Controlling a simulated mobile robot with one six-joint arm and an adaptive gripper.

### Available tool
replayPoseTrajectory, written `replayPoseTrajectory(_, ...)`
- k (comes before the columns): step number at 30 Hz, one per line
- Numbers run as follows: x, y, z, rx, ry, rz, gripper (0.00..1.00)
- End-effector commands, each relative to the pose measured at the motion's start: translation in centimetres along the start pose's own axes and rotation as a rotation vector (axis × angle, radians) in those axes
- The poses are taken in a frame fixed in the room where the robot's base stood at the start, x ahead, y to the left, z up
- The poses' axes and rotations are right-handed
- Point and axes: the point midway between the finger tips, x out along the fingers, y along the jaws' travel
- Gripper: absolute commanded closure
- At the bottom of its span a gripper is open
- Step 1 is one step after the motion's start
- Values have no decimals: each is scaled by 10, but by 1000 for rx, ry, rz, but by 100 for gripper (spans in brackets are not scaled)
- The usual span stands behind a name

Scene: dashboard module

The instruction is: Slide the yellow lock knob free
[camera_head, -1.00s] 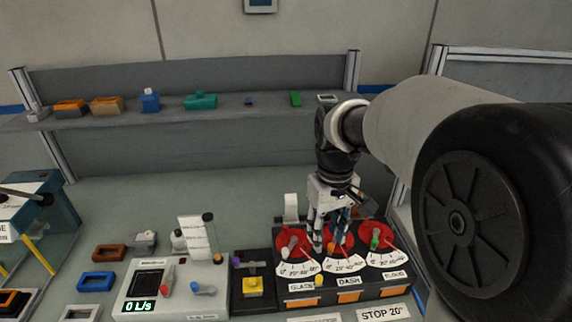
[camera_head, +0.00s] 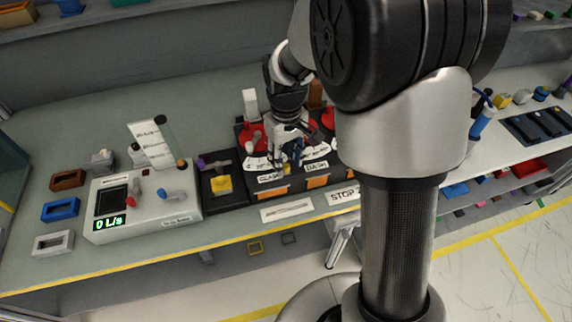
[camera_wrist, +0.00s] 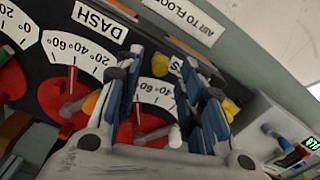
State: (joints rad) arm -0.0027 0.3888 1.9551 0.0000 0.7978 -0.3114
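The dashboard module (camera_head: 259,186) is a black box with red dials and white scales marked GLASS and DASH. A small yellow knob (camera_head: 287,170) sits on its front edge between those labels, partly hidden by my gripper. In the wrist view the yellow knob (camera_wrist: 160,65) appears between my two blue-padded fingertips, with no visible contact. My gripper (camera_head: 290,158) points down over the front of the module, and it also shows in the wrist view (camera_wrist: 165,70). Its fingers are apart and nothing is held. I cannot tell its exact height above the knob.
A black panel with a yellow block (camera_head: 221,184) stands left of the module. Beside it is a grey flow box (camera_head: 145,205) reading 0 L/s. Blue (camera_head: 60,210) and brown (camera_head: 68,180) frames lie further left. My arm hides the module's right side.

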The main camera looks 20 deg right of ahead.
Motion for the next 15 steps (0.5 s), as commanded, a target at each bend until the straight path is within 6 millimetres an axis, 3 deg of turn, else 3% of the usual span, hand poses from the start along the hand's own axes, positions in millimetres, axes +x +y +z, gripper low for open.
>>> replayPoseTrajectory(5, 16, 0, 0, 0, -1, 0, 64)
replayPoseTrajectory(15, 17, 0, 0, 0, 0, 0, 66)
